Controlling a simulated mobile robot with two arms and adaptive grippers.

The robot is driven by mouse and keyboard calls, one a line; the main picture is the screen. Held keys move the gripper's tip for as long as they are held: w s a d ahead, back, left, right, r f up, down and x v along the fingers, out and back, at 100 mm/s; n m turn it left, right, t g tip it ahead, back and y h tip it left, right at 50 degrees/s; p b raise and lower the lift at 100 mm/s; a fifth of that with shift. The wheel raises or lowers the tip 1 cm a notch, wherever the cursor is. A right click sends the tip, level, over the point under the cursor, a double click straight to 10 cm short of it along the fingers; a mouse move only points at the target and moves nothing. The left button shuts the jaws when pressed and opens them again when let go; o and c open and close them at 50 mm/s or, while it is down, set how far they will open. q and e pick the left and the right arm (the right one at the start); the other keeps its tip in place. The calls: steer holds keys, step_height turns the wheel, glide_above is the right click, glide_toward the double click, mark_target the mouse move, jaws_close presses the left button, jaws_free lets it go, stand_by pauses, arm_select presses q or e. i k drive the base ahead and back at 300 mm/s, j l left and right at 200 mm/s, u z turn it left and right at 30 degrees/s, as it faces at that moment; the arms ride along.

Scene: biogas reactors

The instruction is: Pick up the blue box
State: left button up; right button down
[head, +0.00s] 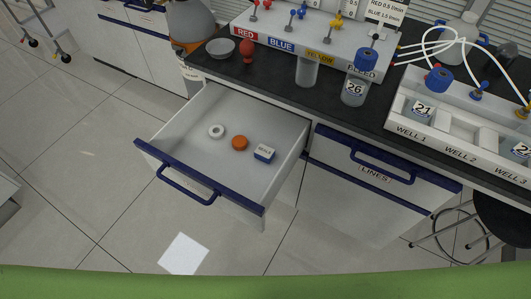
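A small box with a white top and blue sides (264,154) lies inside the open drawer (188,128), toward its front right. It is the only small blue-sided box I see in the drawer. An orange round cap (239,143) lies just left of it, and a white ring (216,131) lies farther left. They look apart from each other. Neither of my grippers shows in the head view.
The drawer's blue handle (187,192) faces the open floor. A closed drawer (370,195) labelled LINES is to the right. The black counter (285,85) above holds a labelled valve rack (330,47), bottle 26 (355,88) and a well tray (455,135).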

mark_target(263, 153)
steer(key=i+j+z, duration=0.1)
steer(key=j+z, duration=0.4)
steer(key=j, duration=0.5)
steer(key=k+j+z, duration=0.1)
steer(key=j+z, duration=0.4)
steer(key=j, duration=0.5)
